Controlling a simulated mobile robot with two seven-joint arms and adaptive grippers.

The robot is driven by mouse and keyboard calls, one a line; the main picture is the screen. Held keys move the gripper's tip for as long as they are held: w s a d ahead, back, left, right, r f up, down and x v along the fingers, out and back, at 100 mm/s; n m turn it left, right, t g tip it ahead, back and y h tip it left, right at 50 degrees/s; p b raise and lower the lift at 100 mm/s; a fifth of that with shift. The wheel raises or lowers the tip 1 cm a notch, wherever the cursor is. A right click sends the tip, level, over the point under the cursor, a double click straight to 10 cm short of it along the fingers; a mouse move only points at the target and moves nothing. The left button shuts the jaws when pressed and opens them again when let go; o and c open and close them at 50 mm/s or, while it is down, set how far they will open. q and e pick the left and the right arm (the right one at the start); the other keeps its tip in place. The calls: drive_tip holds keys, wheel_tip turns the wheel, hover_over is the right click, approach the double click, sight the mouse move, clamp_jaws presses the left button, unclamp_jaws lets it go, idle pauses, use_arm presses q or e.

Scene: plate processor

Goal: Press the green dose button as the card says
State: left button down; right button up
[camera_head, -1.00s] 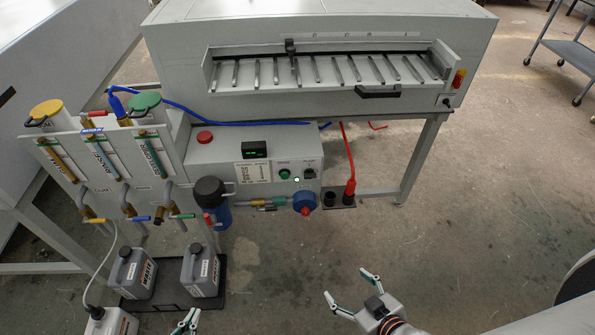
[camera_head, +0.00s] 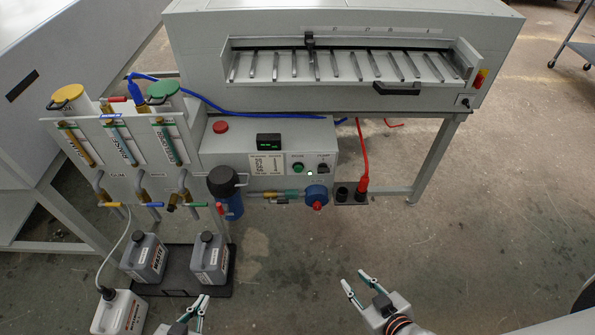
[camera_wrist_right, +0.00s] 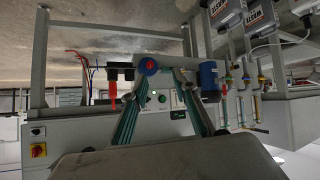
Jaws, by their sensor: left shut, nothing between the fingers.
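The green dose button (camera_head: 298,168) is on the front of the grey control box, left of a dark pump switch (camera_head: 323,168). The card (camera_head: 266,163) is a pale printed label left of the button. Its text is too small to read. A black display with green digits (camera_head: 268,141) sits above the card. My left gripper (camera_head: 199,306) is shut and empty, low in the head view, below the button and near the grey jugs. My right gripper (camera_head: 356,284) is open and empty, below and right of the button. Its fingers (camera_wrist_right: 161,82) also show in the right wrist view.
A red button (camera_head: 220,127) tops the box. A blue filter housing (camera_head: 226,192), a blue-and-red pump (camera_head: 317,196) and a red plug (camera_head: 362,184) sit around its lower edge. Grey jugs (camera_head: 210,258) stand on a black tray at left.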

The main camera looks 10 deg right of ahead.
clamp_jaws()
idle(1.0)
